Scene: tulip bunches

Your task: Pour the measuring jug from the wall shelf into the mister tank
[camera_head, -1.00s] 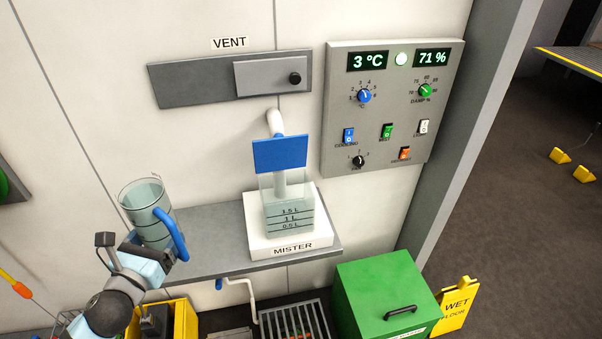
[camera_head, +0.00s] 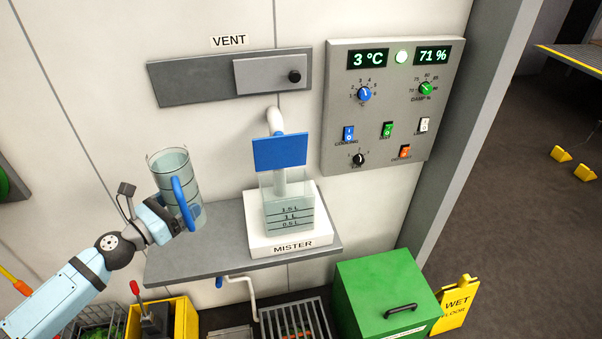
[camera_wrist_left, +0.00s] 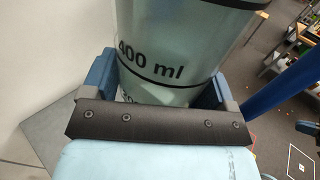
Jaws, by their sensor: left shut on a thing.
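The clear measuring jug (camera_head: 172,165) with a blue handle (camera_head: 184,203) is off the grey wall shelf (camera_head: 180,265), nearly upright with a slight tilt. My left gripper (camera_head: 176,215) is shut on the jug. In the left wrist view the jug (camera_wrist_left: 185,45) stands between the two fingers, with a "400 ml" mark and liquid in it. The mister tank (camera_head: 288,215) is clear, with litre marks and liquid inside, on a white base (camera_head: 262,240) at the right of the shelf. A blue flap (camera_head: 280,153) is at its top.
A vent slider (camera_head: 270,76) and a control panel (camera_head: 390,110) are on the wall above. Below stand a green bin (camera_head: 385,290), a yellow container (camera_head: 185,318) and a floor grate (camera_head: 295,320). The shelf's left part is bare.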

